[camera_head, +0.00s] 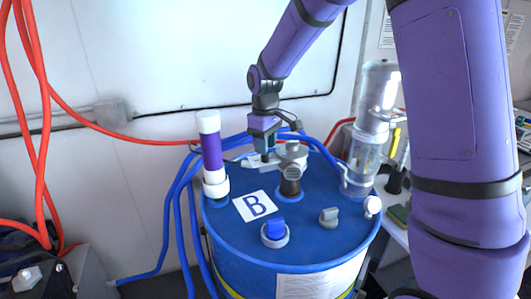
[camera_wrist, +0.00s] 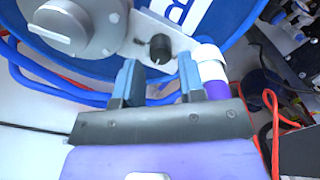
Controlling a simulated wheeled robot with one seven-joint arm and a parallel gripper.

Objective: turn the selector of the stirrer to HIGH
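The stirrer (camera_head: 290,170) stands on top of the blue drum (camera_head: 320,235). Its grey round head (camera_wrist: 85,25) fills the upper left of the wrist view and carries a pale bar. A light plate (camera_wrist: 142,28) reaches out from the head and bears a small black knob (camera_wrist: 159,46), which looks like the selector. No HIGH mark is readable. My gripper (camera_wrist: 158,66) is open and empty, pointing down over the plate. The knob shows just beyond the gap between the fingertips, with no contact visible. In the head view my gripper (camera_head: 263,143) is above the plate's left end.
A white and purple tube (camera_head: 211,150) stands on the drum left of my gripper. A clear cylinder (camera_head: 372,120) stands to the right. A blue knob (camera_head: 275,231) and a grey knob (camera_head: 329,216) sit nearer the front. Blue hoses (camera_head: 180,205) run behind and beside the drum.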

